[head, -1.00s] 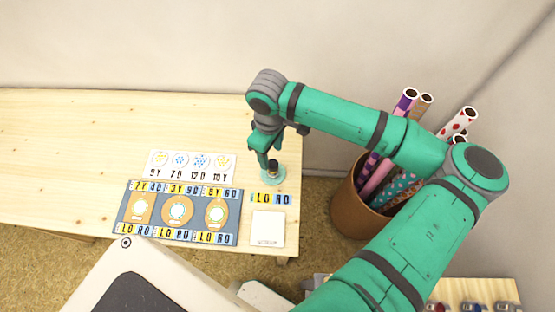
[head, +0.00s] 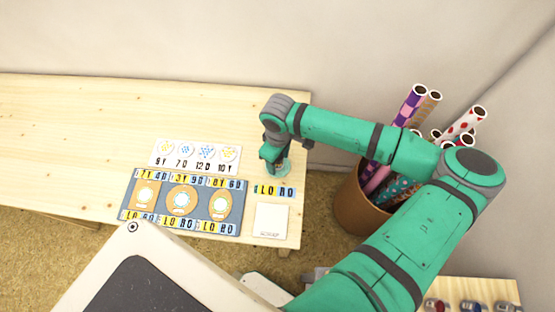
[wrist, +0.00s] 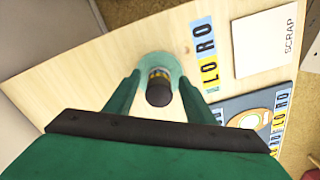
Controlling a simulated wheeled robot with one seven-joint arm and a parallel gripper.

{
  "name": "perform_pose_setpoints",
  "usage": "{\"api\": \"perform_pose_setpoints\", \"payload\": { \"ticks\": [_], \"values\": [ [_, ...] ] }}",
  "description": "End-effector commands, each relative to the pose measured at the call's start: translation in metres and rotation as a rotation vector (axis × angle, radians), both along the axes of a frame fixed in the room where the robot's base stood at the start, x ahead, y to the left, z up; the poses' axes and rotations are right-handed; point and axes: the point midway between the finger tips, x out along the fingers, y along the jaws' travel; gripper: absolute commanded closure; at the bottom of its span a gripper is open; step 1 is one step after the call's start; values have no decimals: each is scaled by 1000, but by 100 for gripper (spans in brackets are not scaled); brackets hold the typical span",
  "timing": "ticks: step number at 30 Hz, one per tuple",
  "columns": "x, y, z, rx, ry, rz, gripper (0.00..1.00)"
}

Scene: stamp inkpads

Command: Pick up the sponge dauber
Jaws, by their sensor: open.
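The sponge dauber (wrist: 158,88) has a dark rounded top and a yellowish band below it. It stands on a round teal dish (wrist: 173,66) near the right end of the table. In the wrist view my gripper (wrist: 162,79) is open, one finger on each side of the dauber, with visible gaps between. In the head view my gripper (head: 273,164) is over the dish (head: 284,168) and hides most of the dauber.
A blue board (head: 163,213) with several orange inkpads lies left of the dish. A white scrap square (head: 270,220) and a letter strip (head: 274,191) lie in front. A brown bin (head: 352,205) of rolled papers stands to the right. The table's left part (head: 70,130) is clear.

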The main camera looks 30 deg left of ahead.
Motion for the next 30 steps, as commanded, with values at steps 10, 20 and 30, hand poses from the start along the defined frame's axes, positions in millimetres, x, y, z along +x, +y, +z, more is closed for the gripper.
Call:
{"api": "perform_pose_setpoints", "payload": {
  "ticks": [10,20,30],
  "values": [
    [-1,2,0,0,0,3,95],
    [0,1,3,1,0,1,95],
    [-8,1,41,3,0,3,95]
  ]
}}
